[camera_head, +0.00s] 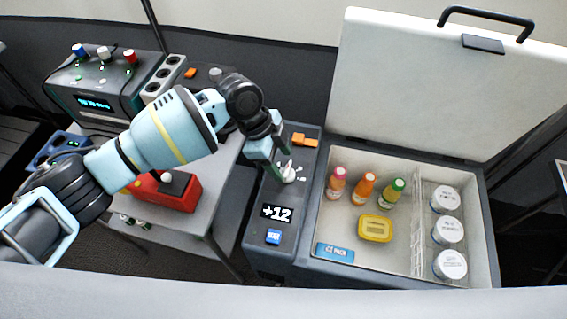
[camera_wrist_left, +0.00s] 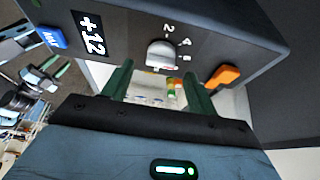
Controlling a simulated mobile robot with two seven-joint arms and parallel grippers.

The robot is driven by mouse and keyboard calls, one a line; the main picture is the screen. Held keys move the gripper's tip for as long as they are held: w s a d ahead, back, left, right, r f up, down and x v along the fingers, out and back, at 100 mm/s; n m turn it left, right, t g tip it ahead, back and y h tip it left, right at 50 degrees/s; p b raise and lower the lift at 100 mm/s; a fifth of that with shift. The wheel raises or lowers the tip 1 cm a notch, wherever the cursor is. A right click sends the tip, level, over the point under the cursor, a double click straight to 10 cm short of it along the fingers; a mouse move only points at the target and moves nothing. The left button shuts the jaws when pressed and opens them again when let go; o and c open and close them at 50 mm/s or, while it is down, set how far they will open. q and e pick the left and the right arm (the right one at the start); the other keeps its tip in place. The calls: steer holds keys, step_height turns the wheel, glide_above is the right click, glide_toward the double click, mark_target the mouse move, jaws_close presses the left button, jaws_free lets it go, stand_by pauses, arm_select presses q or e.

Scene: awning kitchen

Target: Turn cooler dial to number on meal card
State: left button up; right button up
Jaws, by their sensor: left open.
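The cooler dial (camera_head: 289,173) is a small white knob on the dark panel at the cooler's left side. In the left wrist view the dial (camera_wrist_left: 161,54) shows with a 2 and further numbers printed around it. My left gripper (camera_head: 277,158) is open, its fingers close to the dial; in the left wrist view its two green fingers (camera_wrist_left: 158,88) point toward the dial, with nothing between them. I cannot tell whether they touch it. What looks like my right gripper (camera_wrist_left: 50,72) is small at the left of that view. I cannot make out a meal card.
A +12 display (camera_head: 276,213) and blue button (camera_head: 273,237) sit below the dial, an orange latch (camera_head: 304,140) above. The open cooler (camera_head: 405,283) holds bottles, a yellow box (camera_head: 375,228), an ice pack (camera_head: 335,252) and round tubs. A red device (camera_head: 176,192) stands left.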

mark_target(287, 173)
arm_select(q)
steer(key=shift+x, duration=0.95)
steer(key=shift+d+f, duration=0.1)
steer(key=shift+f, duration=0.15)
arm_select(e)
steer(key=shift+w, duration=0.35)
arm_select(q)
steer(key=c, duration=1)
steer(key=shift+r+n+t+p, duration=0.3)
steer(key=shift+n+p, duration=0.3)
steer(key=shift+p, duration=0.3)
steer(key=n+t+p, duration=0.1)
steer(key=n+p, duration=0.3)
steer(key=p, duration=0.1)
steer(key=shift+s+r+n+t, duration=0.1)
steer(key=shift+s+n+t, duration=0.05)
steer(key=shift+n+t, duration=0.2)
steer(key=shift+d+n+t+p, duration=0.1)
steer(key=shift+n+t+p, duration=0.35)
steer(key=shift+n+p, duration=0.4)
steer(key=shift+s+f+n+y, duration=0.1)
steer(key=shift+f+n+y, duration=0.2)
steer(key=shift+n, duration=0.4)
arm_select(e)
steer(key=w+r+t, duration=0.1)
steer(key=w+r, duration=0.3)
steer(key=r, duration=0.6)
steer(key=shift+w+d+t, duration=0.3)
steer(key=shift+r, duration=0.1)
